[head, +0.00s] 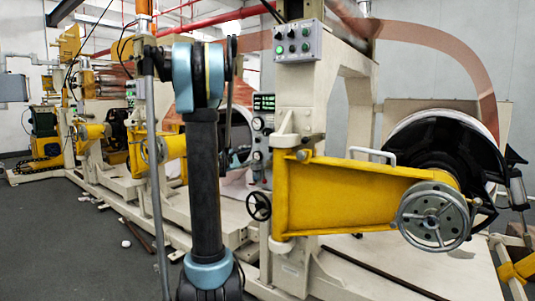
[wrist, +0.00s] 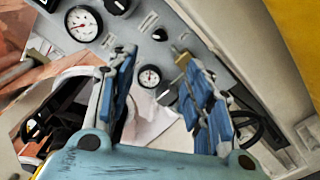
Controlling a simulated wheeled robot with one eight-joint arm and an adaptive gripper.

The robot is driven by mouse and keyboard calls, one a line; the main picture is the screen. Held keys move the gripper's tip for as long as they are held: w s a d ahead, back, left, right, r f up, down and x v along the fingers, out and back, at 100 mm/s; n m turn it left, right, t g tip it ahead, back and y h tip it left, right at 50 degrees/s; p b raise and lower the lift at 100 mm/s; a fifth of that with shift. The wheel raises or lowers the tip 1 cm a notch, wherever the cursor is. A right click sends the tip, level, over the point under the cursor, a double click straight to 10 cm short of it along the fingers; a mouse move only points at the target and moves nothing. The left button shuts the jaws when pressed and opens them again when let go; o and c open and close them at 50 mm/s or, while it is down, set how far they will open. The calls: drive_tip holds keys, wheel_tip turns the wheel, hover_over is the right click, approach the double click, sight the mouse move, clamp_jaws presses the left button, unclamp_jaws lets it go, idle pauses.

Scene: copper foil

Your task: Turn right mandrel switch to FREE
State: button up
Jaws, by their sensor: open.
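In the wrist view a grey control panel (wrist: 140,32) faces my gripper, tilted in the picture. It carries a large gauge (wrist: 83,23), a small gauge (wrist: 149,76), a black knob (wrist: 160,34) near the top, a dark knob (wrist: 166,96) beside the small gauge, and several small switches. No label is readable, so I cannot tell which one is the right mandrel switch or its position. My gripper (wrist: 160,78) has its blue-padded fingers spread apart with nothing between them. In the head view the panel (head: 260,148) shows only partly, beside my arm.
A yellow bracket (head: 350,195) with a grey handwheel (head: 434,216) juts out right of the panel in the head view. A button box (head: 298,41) hangs above. A black handwheel (head: 258,206) sits below the panel. Open floor (head: 75,235) lies at left.

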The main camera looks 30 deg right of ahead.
sight(270, 149)
drive_tip(key=x, duration=1.7)
drive_tip(key=shift+w+d, duration=0.15)
